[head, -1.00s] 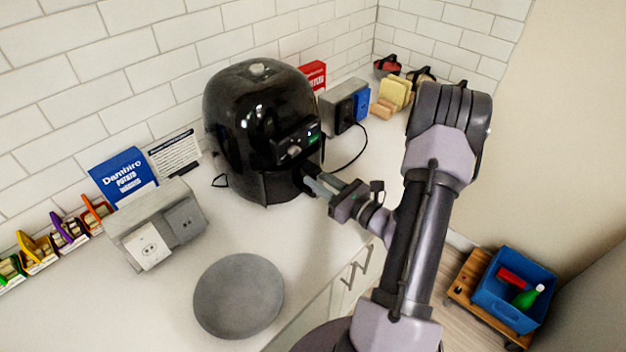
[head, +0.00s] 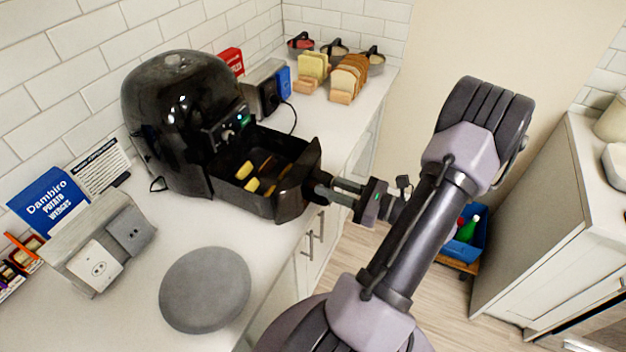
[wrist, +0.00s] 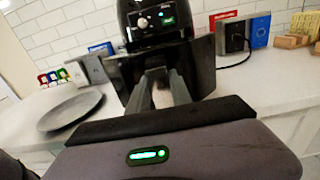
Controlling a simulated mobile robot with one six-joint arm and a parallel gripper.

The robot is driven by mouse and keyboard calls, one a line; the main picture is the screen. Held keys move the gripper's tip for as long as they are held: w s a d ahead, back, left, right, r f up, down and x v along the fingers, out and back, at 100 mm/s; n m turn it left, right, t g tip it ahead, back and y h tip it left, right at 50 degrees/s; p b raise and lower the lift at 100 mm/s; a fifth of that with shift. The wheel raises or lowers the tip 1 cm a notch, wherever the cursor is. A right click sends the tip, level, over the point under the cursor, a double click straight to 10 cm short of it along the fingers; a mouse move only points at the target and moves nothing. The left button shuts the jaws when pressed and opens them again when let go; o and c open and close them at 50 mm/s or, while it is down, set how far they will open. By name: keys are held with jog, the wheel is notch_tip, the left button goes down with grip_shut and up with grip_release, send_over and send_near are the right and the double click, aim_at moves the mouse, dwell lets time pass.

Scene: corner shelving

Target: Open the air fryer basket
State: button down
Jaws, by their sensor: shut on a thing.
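The black air fryer (head: 175,90) stands on the white counter at the left of the head view. It also shows at the top of the wrist view (wrist: 158,22). Its basket (head: 262,170) is pulled far out to the right, with several yellow and brown food pieces (head: 262,178) inside. My gripper (head: 325,186) is at the basket's front, shut on the basket handle (head: 312,188). In the wrist view my gripper's two fingers (wrist: 157,85) reach to the basket front (wrist: 198,68), and the handle between them is mostly hidden.
A round grey plate (head: 205,290) lies on the counter in front of the fryer. A socket box (head: 105,245) and a blue potato wedges card (head: 48,200) stand at left. Bread slices in racks (head: 345,75) stand at the back. A blue bin (head: 468,232) is on the floor, partly behind my arm.

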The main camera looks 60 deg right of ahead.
jog(key=shift+s+d, duration=0.1)
jog(key=shift+s, duration=0.5)
jog(key=c, duration=1.2)
grip_release()
jog(key=shift+o, duration=0.2)
jog(key=shift+s, duration=0.1)
jog(key=s+d+p, duration=0.1)
jog(key=s+p, duration=0.1)
jog(key=s, duration=1.5)
jog(key=shift+d+p, duration=0.15)
jog(key=shift+p, duration=0.25)
